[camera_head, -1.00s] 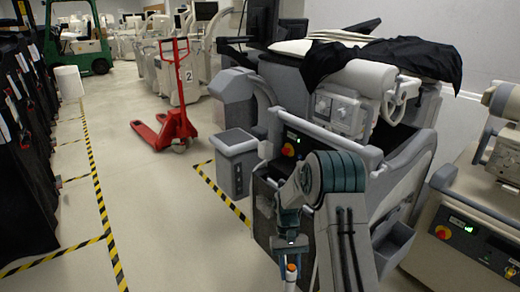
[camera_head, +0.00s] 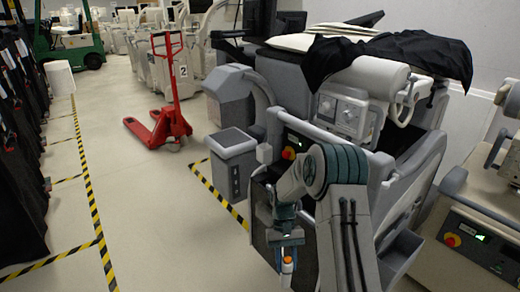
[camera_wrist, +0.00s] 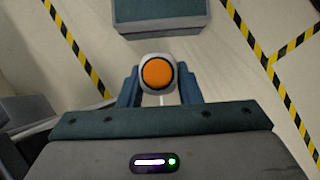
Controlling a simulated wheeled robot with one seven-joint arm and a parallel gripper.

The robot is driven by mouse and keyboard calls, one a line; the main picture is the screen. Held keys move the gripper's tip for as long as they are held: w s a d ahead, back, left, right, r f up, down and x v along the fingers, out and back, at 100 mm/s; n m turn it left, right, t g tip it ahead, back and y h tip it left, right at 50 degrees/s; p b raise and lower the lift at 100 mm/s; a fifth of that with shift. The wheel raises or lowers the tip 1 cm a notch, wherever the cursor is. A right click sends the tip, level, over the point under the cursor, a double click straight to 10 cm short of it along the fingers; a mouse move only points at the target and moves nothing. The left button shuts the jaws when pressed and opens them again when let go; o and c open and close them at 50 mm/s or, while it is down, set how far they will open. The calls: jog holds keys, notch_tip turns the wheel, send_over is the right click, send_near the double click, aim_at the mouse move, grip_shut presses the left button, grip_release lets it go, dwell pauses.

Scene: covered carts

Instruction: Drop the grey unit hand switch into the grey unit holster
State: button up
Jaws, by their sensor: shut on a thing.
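The hand switch (camera_wrist: 158,73) has a pale body and a round orange button. My gripper (camera_wrist: 160,92) is shut on it, with one blue finger on either side and the button facing the wrist camera. In the head view, the hand switch (camera_head: 287,265) hangs upright below my wrist, in front of the grey unit (camera_head: 325,105). A small pale box (camera_head: 265,153) on the unit's near side, up and left of my gripper, may be the holster; I cannot tell for sure. My arm hides part of the unit's front.
A beige unit (camera_head: 470,235) stands close on the right. A red pallet jack (camera_head: 170,125) stands farther back. Open floor with yellow-black tape (camera_head: 95,220) lies to the left.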

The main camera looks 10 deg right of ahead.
notch_tip(320, 180, up, 6)
jog(key=p, duration=0.6)
jog(key=shift+f, duration=0.1)
